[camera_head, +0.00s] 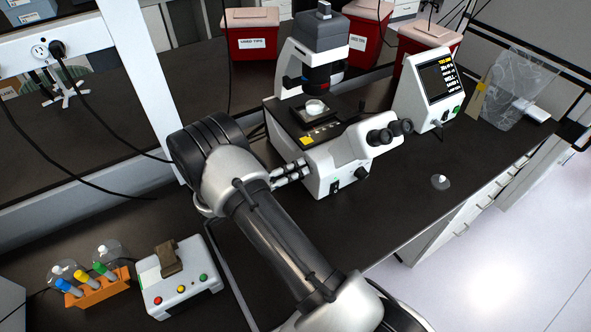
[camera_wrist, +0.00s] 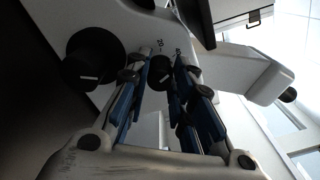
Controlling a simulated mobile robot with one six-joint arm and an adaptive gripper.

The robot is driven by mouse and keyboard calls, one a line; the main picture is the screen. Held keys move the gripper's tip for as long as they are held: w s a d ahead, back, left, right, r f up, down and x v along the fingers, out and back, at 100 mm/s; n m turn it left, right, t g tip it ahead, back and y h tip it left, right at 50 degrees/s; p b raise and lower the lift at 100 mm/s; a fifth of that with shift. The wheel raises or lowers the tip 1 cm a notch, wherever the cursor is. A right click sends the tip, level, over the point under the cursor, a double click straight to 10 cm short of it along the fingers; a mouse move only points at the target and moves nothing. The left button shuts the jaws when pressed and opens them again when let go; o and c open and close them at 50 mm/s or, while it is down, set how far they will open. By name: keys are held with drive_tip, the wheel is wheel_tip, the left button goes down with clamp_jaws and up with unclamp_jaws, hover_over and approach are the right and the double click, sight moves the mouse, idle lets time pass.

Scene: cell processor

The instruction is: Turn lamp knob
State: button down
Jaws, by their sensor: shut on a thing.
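The white microscope (camera_head: 335,160) stands on the dark bench, with its eyepieces toward the right. In the wrist view, a small black knob (camera_wrist: 160,72) with a white mark and printed numbers beside it sits on the microscope's white side, between the fingertips. My gripper (camera_wrist: 163,64) is shut on this knob, one blue-padded finger on each side. A larger black knob (camera_wrist: 93,58) is to its left, close beside the left finger. In the head view my gripper (camera_head: 298,172) reaches the microscope's left side; the held knob is hidden there.
A display unit (camera_head: 432,85) stands right of the microscope, with red bins (camera_head: 358,35) behind. A white box with coloured buttons (camera_head: 180,285) and an orange tube rack (camera_head: 98,290) are at lower left. The bench right of the microscope is mostly clear.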

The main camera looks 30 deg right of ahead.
drive_tip(key=m+b, duration=0.1)
drive_tip(key=m, duration=0.4)
drive_tip(key=shift+f+b, duration=0.1)
drive_tip(key=shift+b, duration=0.25)
drive_tip(key=m+b, duration=0.1)
drive_tip(key=m, duration=0.3)
drive_tip(key=shift+b, duration=0.35)
drive_tip(key=m+b, duration=0.2)
drive_tip(key=m, duration=0.2)
drive_tip(key=shift+m, duration=0.4)
drive_tip(key=shift+m+b, duration=1)
drive_tip(key=shift+m, duration=0.9)
drive_tip(key=c, duration=1.4)
unclamp_jaws()
drive_tip(key=shift+o, duration=0.2)
drive_tip(key=shift+a, duration=0.15)
